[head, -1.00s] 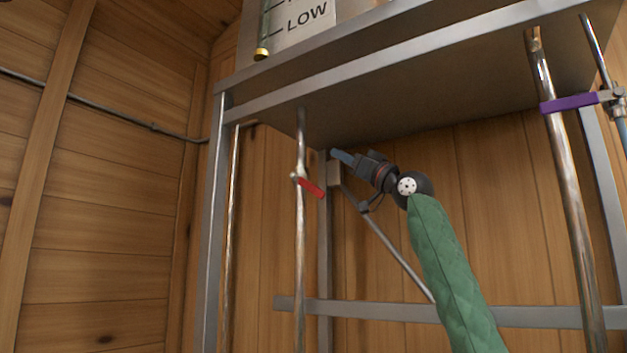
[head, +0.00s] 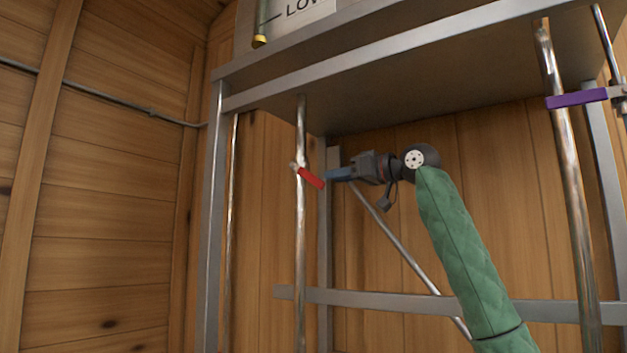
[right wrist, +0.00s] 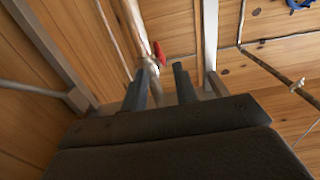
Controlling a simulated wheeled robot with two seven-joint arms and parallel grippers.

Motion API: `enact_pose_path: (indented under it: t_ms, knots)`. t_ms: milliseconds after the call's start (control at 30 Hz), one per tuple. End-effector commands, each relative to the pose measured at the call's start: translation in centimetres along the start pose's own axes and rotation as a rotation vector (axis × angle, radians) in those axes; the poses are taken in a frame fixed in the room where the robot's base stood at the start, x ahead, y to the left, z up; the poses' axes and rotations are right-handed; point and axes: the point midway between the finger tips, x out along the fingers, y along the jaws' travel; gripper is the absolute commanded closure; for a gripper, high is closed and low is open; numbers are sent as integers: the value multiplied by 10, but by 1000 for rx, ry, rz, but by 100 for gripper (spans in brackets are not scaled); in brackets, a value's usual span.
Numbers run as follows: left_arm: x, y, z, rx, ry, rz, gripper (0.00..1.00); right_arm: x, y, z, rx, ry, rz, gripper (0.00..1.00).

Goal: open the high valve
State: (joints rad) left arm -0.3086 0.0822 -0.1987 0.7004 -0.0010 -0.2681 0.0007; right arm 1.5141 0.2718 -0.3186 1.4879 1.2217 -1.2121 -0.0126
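A valve with a red handle (head: 310,177) sits on a thin vertical steel pipe at the left in the head view. The handle slants down to the right from the pipe. It also shows in the right wrist view, where the red handle (right wrist: 158,52) appears just beyond the fingertips. My right gripper (head: 330,175) points left, with its blue-grey fingertips close to the handle's lower end; contact cannot be told. In the right wrist view, my right gripper (right wrist: 160,70) has its fingers apart with nothing between them. My left gripper is not in view.
A valve with a purple handle (head: 577,99) is at the right on another pipe. The metal frame (head: 213,230) has an upright, a diagonal brace and a lower crossbar (head: 380,301). The evaporator's underside (head: 420,95) hangs above my arm. A blue object (right wrist: 299,4) shows in the wrist view.

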Motion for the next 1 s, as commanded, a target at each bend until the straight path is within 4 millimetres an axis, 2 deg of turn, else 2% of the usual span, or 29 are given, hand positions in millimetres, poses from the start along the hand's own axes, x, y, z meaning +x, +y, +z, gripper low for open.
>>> enact_pose_path:
  t_ms: [167, 333, 500, 700, 1000]
  knots:
    - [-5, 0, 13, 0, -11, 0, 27, 10, 0, -2, 1, -1, -1, 71]
    - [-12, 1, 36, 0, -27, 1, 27, 26, 0, -3, 2, 0, -1, 71]
    - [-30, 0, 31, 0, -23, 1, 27, 52, -1, -5, 1, 1, -2, 71]
    - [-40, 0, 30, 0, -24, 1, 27, 73, 0, -2, 1, 0, -1, 71]
    - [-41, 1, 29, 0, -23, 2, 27, 77, 0, 0, 0, 2, 0, 71]
